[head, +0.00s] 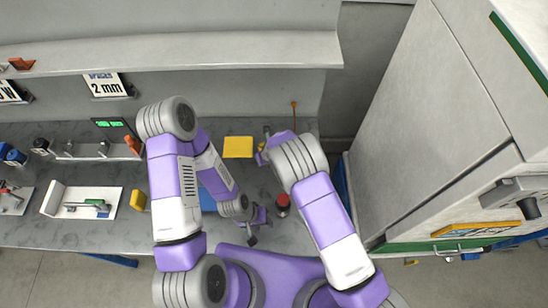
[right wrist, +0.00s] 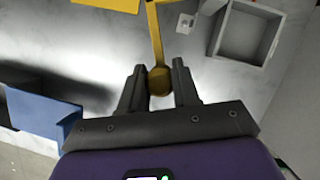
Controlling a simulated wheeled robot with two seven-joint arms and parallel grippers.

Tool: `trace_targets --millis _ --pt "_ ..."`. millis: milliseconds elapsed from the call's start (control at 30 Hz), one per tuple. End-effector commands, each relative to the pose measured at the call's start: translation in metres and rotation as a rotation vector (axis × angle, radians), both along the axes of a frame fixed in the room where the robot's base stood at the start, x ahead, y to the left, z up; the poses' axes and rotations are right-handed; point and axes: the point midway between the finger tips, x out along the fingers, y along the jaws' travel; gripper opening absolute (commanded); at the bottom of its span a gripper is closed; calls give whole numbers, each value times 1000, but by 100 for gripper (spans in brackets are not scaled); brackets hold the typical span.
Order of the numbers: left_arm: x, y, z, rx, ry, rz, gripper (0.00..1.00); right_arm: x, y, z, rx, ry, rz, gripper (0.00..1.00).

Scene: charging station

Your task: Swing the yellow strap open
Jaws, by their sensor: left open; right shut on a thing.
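The yellow strap (right wrist: 155,35) shows in the right wrist view as a narrow bar coming down from the top edge, with a round knob (right wrist: 158,80) at its near end. My right gripper (right wrist: 159,85) is shut on this knob, one finger on each side. In the head view my right arm hides most of that gripper, and I cannot make out the strap there. My left gripper (head: 258,228) is open and empty above the front part of the bench, apart from the strap.
A yellow plate (head: 238,147) lies left of my right gripper; a blue thing (right wrist: 35,115) shows in the right wrist view. A grey open box (right wrist: 248,30) stands right of the strap. A red-topped knob (head: 283,203) sits near the bench front. A tall cabinet (head: 430,110) bounds the right.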

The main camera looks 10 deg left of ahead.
Motion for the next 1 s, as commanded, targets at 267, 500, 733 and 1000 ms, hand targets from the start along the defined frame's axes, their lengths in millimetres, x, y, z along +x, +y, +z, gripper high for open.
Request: trace_targets --millis 267,500,733,1000 --pt "0 0 5 0 0 0 43 3 4 2 3 -4 -50 0" --pt "0 0 5 0 0 0 43 3 4 2 4 -5 -54 0" --pt "0 0 5 0 0 0 43 3 4 2 3 -4 -54 46" --pt "0 0 5 0 0 0 43 3 3 1 2 -1 -54 57"
